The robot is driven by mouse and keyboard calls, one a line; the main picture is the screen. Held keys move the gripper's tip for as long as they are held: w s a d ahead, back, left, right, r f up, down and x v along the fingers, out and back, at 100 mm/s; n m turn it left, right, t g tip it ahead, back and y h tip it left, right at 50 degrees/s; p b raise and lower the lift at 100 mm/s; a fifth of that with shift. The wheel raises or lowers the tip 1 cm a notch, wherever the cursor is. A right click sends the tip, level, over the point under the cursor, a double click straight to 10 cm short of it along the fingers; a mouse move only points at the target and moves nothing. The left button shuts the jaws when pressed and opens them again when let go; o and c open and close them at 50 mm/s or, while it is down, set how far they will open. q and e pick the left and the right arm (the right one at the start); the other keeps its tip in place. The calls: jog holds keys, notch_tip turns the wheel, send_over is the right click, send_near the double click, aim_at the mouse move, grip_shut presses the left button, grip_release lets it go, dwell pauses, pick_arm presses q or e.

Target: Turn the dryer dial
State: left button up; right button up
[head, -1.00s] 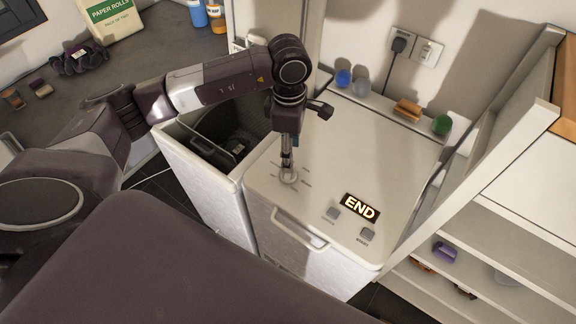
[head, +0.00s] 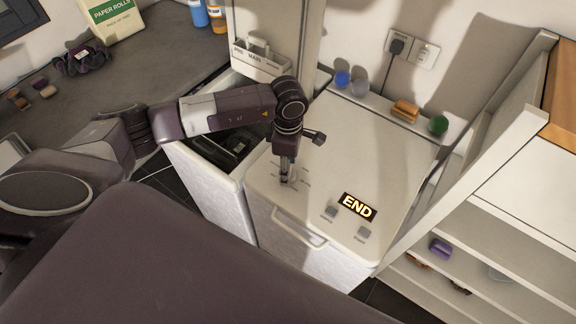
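The closed white top-loading machine (head: 350,150) stands at centre right, with a lit "END" display (head: 357,207) and two grey buttons (head: 331,211) on its top. I take this machine to be the dryer. Its round, pale dial (head: 292,183) is at the front left of the top, with small label marks around it. My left gripper (head: 286,181) points down at the dial, with its fingertips over it and hiding much of it. I cannot tell whether the fingers grip the dial or only touch it. My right gripper is not in view.
An open toploader (head: 222,195) with its lid raised stands left of the dryer, below my forearm. A ledge behind the dryer holds small balls and an orange-brown item (head: 405,109). White shelving (head: 490,235) borders the right side. A grey counter (head: 130,75) is at left.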

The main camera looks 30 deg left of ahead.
pick_arm(q)
jog(key=c, duration=0.9)
jog(key=shift+c, duration=0.2)
